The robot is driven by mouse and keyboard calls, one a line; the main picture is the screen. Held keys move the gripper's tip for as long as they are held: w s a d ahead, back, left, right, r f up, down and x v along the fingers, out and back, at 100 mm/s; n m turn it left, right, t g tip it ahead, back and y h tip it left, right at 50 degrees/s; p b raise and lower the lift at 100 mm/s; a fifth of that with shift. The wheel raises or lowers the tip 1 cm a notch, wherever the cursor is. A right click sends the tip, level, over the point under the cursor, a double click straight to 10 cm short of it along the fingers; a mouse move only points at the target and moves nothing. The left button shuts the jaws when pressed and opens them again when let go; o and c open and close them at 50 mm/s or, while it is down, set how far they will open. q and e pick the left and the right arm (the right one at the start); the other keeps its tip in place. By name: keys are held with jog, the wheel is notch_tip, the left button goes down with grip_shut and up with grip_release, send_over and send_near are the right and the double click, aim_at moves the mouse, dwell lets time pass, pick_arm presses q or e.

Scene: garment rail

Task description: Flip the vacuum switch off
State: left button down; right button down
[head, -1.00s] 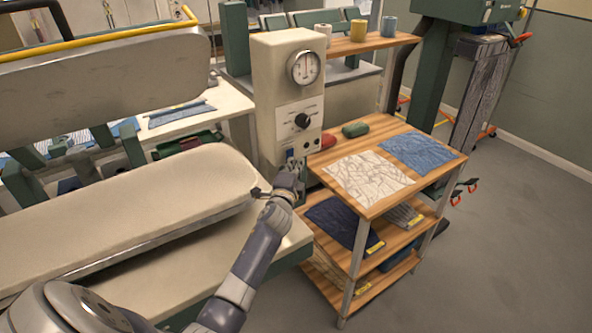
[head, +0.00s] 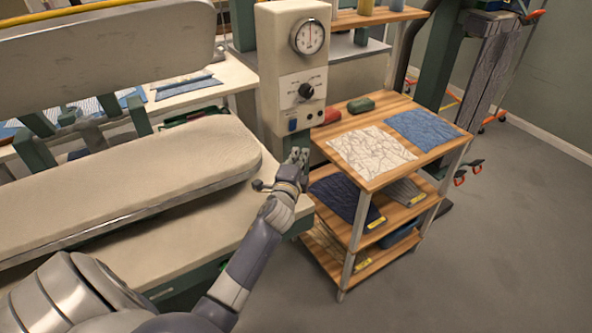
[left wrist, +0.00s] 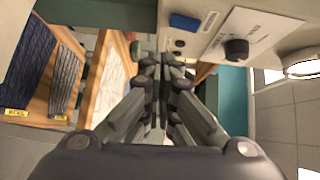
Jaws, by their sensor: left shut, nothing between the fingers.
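The beige control box (head: 268,75) stands at the end of the press. On the lower part of its front sits a small blue rocker switch (head: 292,125), left of two dark round buttons. The switch also shows in the left wrist view (left wrist: 184,22), near the top and beyond the fingertips. My left gripper (head: 298,155) is shut and empty, just below the box's lower edge and apart from the switch. In the left wrist view its fingers (left wrist: 162,62) are together. I cannot read which way the switch is set. My right gripper is not in view.
A black knob (head: 306,90) and a dial gauge (head: 309,37) sit above the switch. The padded press board (head: 120,185) lies left of my arm. A wooden shelf cart (head: 395,172) with folded cloths stands close on the right. Open floor lies further right.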

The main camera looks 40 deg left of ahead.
pick_arm(q)
jog(key=shift+d+b+v, duration=0.1)
jog(key=shift+b+v, duration=0.1)
jog(key=shift+v, duration=1.05)
jog(key=shift+d+b+v, duration=0.15)
jog(key=shift+v, duration=1.15)
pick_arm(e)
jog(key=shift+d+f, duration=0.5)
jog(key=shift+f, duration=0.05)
pick_arm(q)
jog(key=shift+w+f, duration=0.1)
jog(key=shift+f, duration=0.05)
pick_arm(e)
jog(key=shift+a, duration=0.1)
